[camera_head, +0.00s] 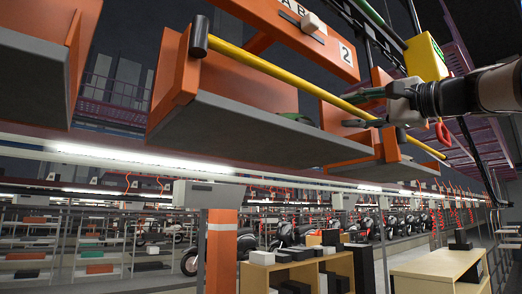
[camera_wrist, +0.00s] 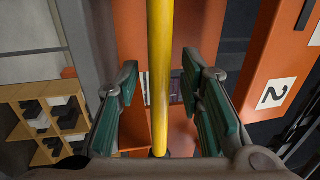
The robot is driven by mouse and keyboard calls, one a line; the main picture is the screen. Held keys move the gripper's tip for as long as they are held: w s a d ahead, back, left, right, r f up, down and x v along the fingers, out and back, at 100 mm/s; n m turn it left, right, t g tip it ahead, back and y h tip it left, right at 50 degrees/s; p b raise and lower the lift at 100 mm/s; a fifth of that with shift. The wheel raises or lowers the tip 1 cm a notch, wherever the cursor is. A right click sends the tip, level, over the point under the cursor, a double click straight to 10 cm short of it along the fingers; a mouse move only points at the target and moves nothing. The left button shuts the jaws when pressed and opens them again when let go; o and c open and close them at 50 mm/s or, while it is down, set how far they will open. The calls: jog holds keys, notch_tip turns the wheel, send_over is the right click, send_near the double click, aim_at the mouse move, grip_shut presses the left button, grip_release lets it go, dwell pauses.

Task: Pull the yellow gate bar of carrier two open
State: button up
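The yellow gate bar (camera_head: 275,73) runs across the front of orange carrier two (camera_head: 330,45), whose panel bears a "2". It slopes from a dark pivot end (camera_head: 198,37) at upper left down to the right. My gripper (camera_head: 357,109) reaches in from the right with its green-padded fingers apart. In the wrist view the bar (camera_wrist: 160,60) passes between the open fingers (camera_wrist: 160,78), with a visible gap on both sides. I see no contact. The carrier's number plate (camera_wrist: 275,94) shows at right there. The bar's far right end lies beyond my gripper.
The carrier's grey floor (camera_head: 240,130) lies under the bar. A neighbouring carrier (camera_head: 35,75) hangs at left. A yellow box (camera_head: 426,58) and a red handle (camera_head: 443,133) are close to my arm. Wooden shelves (camera_head: 300,268) stand below.

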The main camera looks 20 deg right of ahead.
jog(key=shift+c, duration=0.4)
grip_shut()
